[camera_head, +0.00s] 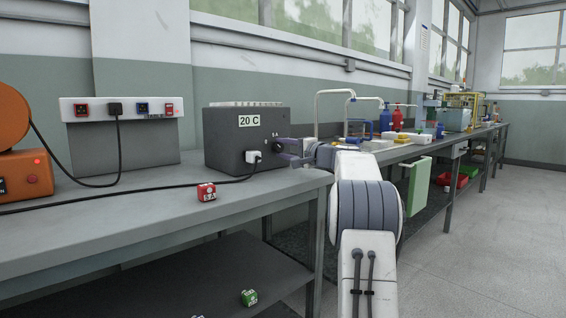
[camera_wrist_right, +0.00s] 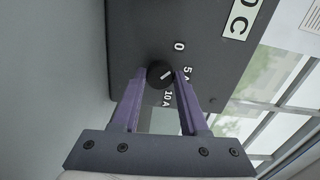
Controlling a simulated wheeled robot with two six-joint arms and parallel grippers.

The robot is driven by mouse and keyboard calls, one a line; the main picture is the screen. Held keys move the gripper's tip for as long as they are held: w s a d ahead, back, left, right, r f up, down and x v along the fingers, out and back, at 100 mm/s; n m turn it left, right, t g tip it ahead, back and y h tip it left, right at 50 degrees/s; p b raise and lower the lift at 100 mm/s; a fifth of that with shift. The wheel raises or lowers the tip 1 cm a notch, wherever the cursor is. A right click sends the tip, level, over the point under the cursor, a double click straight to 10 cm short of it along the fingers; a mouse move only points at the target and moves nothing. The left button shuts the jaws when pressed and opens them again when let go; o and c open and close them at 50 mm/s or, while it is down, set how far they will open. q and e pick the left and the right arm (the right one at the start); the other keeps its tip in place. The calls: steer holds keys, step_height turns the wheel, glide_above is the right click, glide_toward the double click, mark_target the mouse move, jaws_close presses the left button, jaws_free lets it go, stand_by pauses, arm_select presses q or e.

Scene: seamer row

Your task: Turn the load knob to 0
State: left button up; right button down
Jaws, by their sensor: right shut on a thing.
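The load knob (camera_wrist_right: 160,74) is a small round black knob with a white pointer line on the face of a dark grey box (camera_head: 228,140) labelled 20 C. In the right wrist view the marks 0, 5 A and 10 A stand beside the knob. The pointer line slants up and right, roughly toward the 5 A side; its exact setting is hard to tell. My right gripper (camera_wrist_right: 158,82) has its purple fingers closed on the knob from two sides. In the head view this gripper (camera_head: 283,150) is at the box's right end, and the knob is mostly hidden. My left gripper is not in view.
A red block (camera_head: 206,192) lies on the bench (camera_head: 130,212) in front. A socket panel (camera_head: 122,140) and an orange device (camera_head: 22,176) stand left. Bottles and trays stand farther along the row.

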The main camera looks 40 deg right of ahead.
steer(key=shift+f+n+b, duration=0.15)
steer(key=shift+n+b, duration=0.9)
steer(key=shift+n, duration=0.15)
steer(key=shift+a, duration=0.1)
steer(key=shift+c, duration=2.2)
jaws_free()
steer(key=shift+s, duration=0.1)
steer(key=s, duration=0.6)
steer(key=s+d, duration=0.1)
steer(key=s, duration=0.3)
steer(key=shift+s, duration=0.1)
